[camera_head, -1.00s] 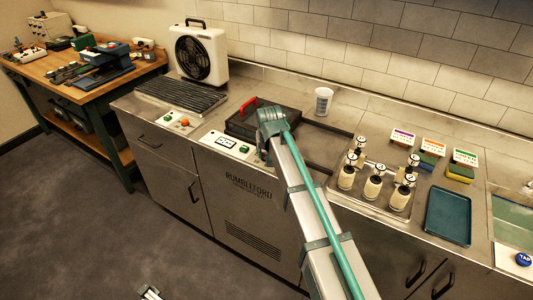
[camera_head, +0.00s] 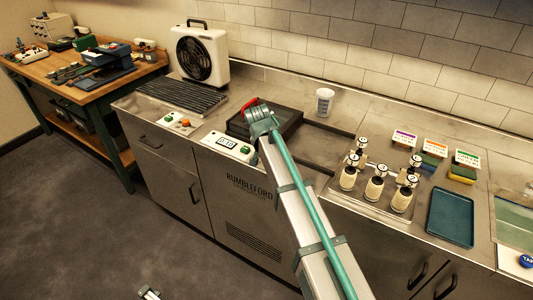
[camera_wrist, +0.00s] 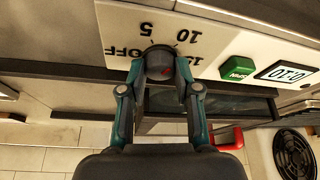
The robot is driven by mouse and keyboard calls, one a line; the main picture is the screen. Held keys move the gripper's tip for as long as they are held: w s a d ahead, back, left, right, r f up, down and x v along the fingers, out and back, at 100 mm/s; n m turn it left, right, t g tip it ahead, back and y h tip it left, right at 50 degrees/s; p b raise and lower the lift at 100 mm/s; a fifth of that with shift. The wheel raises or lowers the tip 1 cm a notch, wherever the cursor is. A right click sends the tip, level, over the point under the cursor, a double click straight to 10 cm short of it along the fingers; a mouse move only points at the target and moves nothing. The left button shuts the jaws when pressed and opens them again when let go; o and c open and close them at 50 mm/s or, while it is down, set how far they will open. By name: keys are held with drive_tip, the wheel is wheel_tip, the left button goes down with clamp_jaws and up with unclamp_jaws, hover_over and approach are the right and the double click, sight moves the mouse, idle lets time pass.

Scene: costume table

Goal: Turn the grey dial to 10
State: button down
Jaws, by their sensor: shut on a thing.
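The grey dial (camera_wrist: 160,62) sits on a white panel (camera_wrist: 215,30) in the wrist view. The markings 5, 10, 15 and OFF surround it, upside down, with 15 partly covered. A small red mark shows on the dial; I cannot tell exactly which number it points to. My gripper (camera_wrist: 160,78) is shut on the dial, one finger on each side. Beside it are a green button (camera_wrist: 238,69) and a display (camera_wrist: 287,73) that seems to read 0:10 upside down. In the head view my arm's end (camera_head: 261,122) hides the dial; the display (camera_head: 227,142) shows.
A dark tray-like unit with a red handle (camera_head: 251,103) stands behind the panel. A white cup (camera_head: 324,101), a rack of several bottles (camera_head: 376,188) and a blue tray (camera_head: 450,216) stand to the right. A fan (camera_head: 201,54) and a ribbed plate (camera_head: 182,95) are at left.

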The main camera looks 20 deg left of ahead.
drive_tip(key=c, duration=0.8)
unclamp_jaws()
drive_tip(key=shift+c, duration=0.2)
drive_tip(key=shift+r, duration=0.1)
drive_tip(key=v, duration=1.2)
